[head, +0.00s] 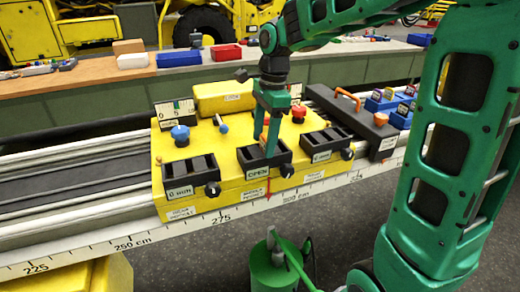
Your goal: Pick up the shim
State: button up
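My green gripper (267,143) points straight down over the middle black pocket (249,157), which bears a label reading OPEN, on the yellow fixture block (233,193). A thin orange-tan piece (266,125) shows between the two fingers; it may be the shim, but it is too small to be sure. The fingertips reach down at the pocket and hide part of it. I cannot tell whether the fingers press on the piece or only stand beside it.
Similar black pockets flank it at left (188,170) and right (325,140). A blue knob (180,133) and a red knob (298,113) rise close by. A dark plate with an orange handle (348,100) and blue bins (401,118) lie right. The left rail (80,183) is clear.

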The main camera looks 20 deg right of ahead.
jog(key=c, duration=0.8)
jog(key=shift+r, duration=0.1)
